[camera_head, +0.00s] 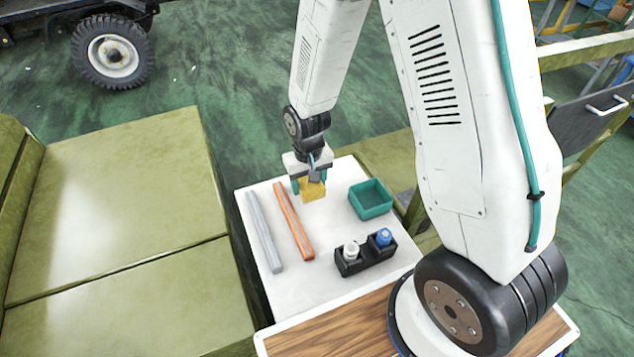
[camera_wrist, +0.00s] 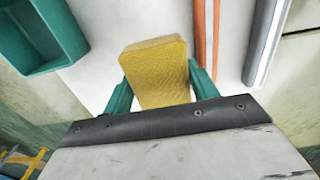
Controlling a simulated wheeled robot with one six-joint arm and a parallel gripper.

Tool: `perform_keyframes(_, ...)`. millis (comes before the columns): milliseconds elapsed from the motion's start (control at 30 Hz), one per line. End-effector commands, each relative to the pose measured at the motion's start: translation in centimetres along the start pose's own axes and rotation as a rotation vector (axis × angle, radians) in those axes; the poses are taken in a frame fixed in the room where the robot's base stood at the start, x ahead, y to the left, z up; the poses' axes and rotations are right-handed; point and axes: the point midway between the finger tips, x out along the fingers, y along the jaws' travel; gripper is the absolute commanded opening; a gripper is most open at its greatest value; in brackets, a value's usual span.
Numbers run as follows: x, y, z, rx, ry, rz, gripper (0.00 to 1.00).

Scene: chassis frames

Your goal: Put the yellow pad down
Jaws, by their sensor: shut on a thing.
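The yellow pad (camera_head: 313,190) is a small block near the far edge of the white table. My gripper (camera_head: 310,184) is shut on it, with a green finger on each side. In the wrist view the pad (camera_wrist: 157,72) sits between the green fingers of my gripper (camera_wrist: 160,88) and sticks out past their tips. Its underside is hidden, so I cannot tell whether it touches the table or hangs just above it.
On the white table (camera_head: 320,272) lie an orange bar (camera_head: 294,222) and a grey bar (camera_head: 264,232), left of the pad. An open green bin (camera_head: 371,199) stands to the right. A black holder (camera_head: 366,258) with a white-capped and a blue-capped bottle stands nearer. Olive cushions (camera_head: 115,215) are at left.

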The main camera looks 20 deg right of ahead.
Motion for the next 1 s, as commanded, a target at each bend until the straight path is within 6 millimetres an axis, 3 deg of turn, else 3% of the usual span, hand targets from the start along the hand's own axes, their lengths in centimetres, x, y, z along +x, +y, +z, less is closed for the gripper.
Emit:
perform_keyframes(100, 0.2, 1.7, -1.1, 0.002, 0.0, 0.0, 0.25)
perform_keyframes(367, 0.4, 3.3, -2.2, 0.002, 0.001, 0.0, 0.25)
perform_keyframes(600, 3.8, 3.2, -2.1, -0.001, -0.001, 0.0, 0.25)
perform_keyframes(967, 4.2, 3.2, -2.1, -0.001, 0.0, 0.0, 0.25)
perform_keyframes(1000, 4.1, 3.2, -2.1, -0.001, 0.001, 0.0, 0.69)
